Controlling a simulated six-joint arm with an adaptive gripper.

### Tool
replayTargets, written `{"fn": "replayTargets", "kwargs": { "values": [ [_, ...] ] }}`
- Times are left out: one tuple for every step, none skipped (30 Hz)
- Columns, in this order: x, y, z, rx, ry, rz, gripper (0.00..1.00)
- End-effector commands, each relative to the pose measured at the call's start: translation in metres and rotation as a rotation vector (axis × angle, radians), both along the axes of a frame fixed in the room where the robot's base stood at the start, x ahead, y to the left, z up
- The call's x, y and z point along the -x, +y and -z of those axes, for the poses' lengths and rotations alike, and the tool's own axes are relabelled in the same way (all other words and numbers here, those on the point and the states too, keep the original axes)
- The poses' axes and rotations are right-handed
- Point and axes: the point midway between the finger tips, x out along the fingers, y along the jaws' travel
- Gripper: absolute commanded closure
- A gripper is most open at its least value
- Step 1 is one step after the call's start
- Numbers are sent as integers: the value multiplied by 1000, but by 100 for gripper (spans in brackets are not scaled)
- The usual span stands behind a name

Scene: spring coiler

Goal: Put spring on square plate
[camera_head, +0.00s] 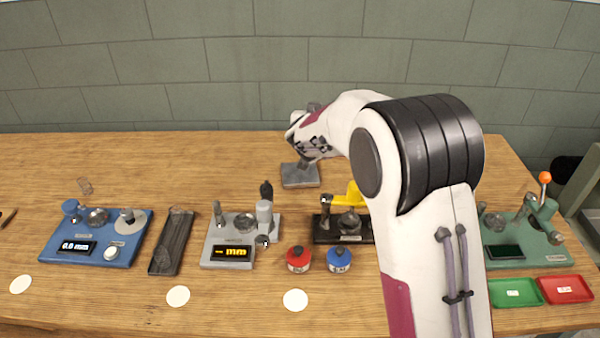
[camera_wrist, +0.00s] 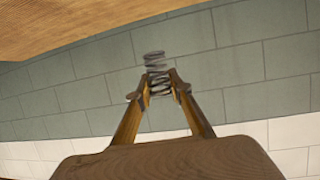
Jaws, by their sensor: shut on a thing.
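My gripper (camera_wrist: 158,91) is shut on a spring (camera_wrist: 155,62); the metal coil stands between the two fingertips and sticks out beyond them in the wrist view. In the head view my gripper (camera_head: 312,150) is at the back of the table, close above the grey square plate (camera_head: 300,177). The spring is too small and too hidden by the gripper to make out there. I cannot tell whether it touches the plate.
Left of my arm stand a blue device (camera_head: 95,238), a dark tray (camera_head: 172,243) and a grey device (camera_head: 238,240). A black-and-yellow device (camera_head: 345,228), red jar (camera_head: 298,259) and blue jar (camera_head: 339,260) are nearer. A green device (camera_head: 520,240), green tray (camera_head: 516,293) and red tray (camera_head: 566,290) stand right.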

Motion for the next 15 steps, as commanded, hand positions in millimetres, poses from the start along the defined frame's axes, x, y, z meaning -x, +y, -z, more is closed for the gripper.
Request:
{"fn": "replayTargets", "kwargs": {
  "values": [
    [-2, 5, 3, 2, 1, -21, 100],
    [-3, 8, 5, 1, 1, -31, 100],
    [-4, 12, 6, 1, 0, -45, 100],
    [-5, 14, 8, 2, 1, -57, 100],
    [-6, 17, 9, 1, 1, -68, 100],
    [-7, 20, 11, 2, 0, -80, 100],
    [-8, 22, 12, 1, 0, -89, 100],
    [-9, 25, 13, 1, 0, -98, 100],
    [-9, 28, 16, 1, 1, -111, 100],
    [-10, 30, 17, 2, 1, -120, 100],
    [-10, 32, 19, 1, 1, -128, 100],
    [-11, 35, 21, 2, 1, -139, 100],
    [-11, 37, 22, 0, 1, -147, 100],
    [-12, 39, 23, 2, 1, -155, 100],
    [-13, 41, 25, 2, 0, -167, 100]
  ]
}}
